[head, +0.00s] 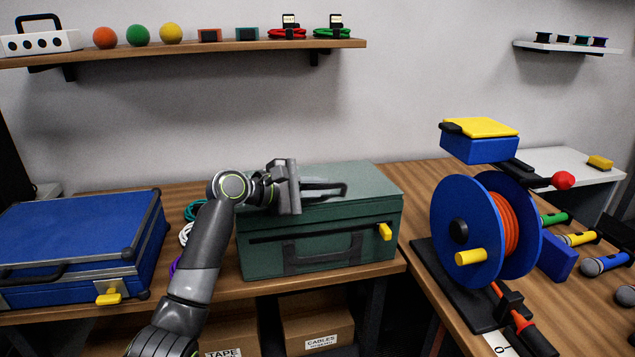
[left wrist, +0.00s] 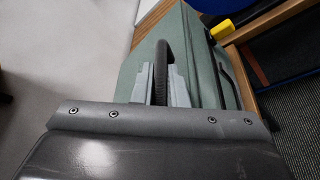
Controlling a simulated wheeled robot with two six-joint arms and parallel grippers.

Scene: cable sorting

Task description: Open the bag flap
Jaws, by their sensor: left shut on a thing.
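The green bag (head: 262,262) sits on the wooden bench in the middle of the head view. Its flap (head: 365,190) lies flat across the top, and a yellow latch (head: 385,232) is on its front. My left gripper (head: 302,190) is over the flap, shut on the black flap handle (head: 332,187). In the left wrist view the handle (left wrist: 161,62) stands between the two grey fingers (left wrist: 160,85), above the green flap (left wrist: 190,45). The gripper body hides part of the flap. My right gripper is in neither view.
A blue case (head: 75,235) stands at the left, with coiled cables (head: 195,212) beside the bag. A blue cable reel (head: 500,225) with orange cable stands at the right. A wooden shelf (head: 200,48) runs above the bench at the back.

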